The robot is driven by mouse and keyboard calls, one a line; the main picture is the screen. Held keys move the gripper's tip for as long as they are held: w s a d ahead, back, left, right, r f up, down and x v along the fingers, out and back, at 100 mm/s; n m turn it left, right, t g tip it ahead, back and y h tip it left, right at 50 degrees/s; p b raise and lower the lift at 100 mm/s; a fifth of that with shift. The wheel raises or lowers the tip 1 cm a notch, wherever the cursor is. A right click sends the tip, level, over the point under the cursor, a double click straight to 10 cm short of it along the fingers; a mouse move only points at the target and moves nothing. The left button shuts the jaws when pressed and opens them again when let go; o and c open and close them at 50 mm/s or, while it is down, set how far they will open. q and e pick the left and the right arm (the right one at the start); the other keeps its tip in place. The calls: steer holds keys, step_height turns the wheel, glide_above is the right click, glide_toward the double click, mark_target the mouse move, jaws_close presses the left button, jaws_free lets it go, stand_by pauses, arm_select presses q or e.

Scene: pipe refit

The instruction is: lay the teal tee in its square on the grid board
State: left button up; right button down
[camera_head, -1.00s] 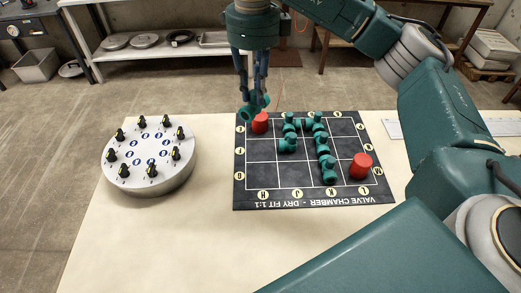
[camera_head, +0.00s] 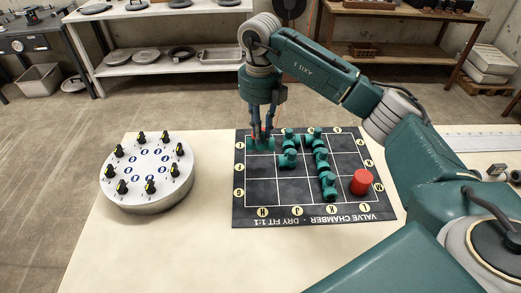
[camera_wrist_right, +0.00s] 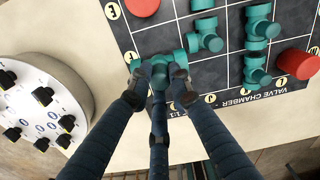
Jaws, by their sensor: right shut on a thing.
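My right gripper (camera_head: 262,136) points down over the back left part of the dark grid board (camera_head: 253,190). It is shut on the teal tee (camera_head: 261,145), which also shows between the fingers in the wrist view (camera_wrist_right: 158,76). Whether the tee touches the board is unclear. Other teal fittings stand on the board, among them one in the second column (camera_head: 288,159) and several in a line in the third, ending in one near the front (camera_head: 329,186). My left gripper is not in view.
A red cylinder (camera_head: 361,182) stands at the board's front right. Another red cylinder (camera_wrist_right: 141,7) is mostly hidden behind my gripper in the head view. A round white panel with black knobs (camera_head: 147,174) stands left of the board. The pale tabletop (camera_head: 190,245) in front is clear.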

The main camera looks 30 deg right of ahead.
mark_target(260, 151)
step_height(260, 151, down, 7)
steer(key=shift+s+f+p, duration=0.1)
steer(key=shift+f+p, duration=0.05)
steer(key=shift+p, duration=0.35)
steer(key=shift+f, duration=0.2)
steer(key=c, duration=1.6)
jaws_free()
steer(key=shift+f, duration=0.15)
step_height(260, 151, up, 12)
steer(key=shift+r+b, duration=0.2)
steer(key=shift+b, duration=0.95)
steer(key=shift+f, duration=0.1)
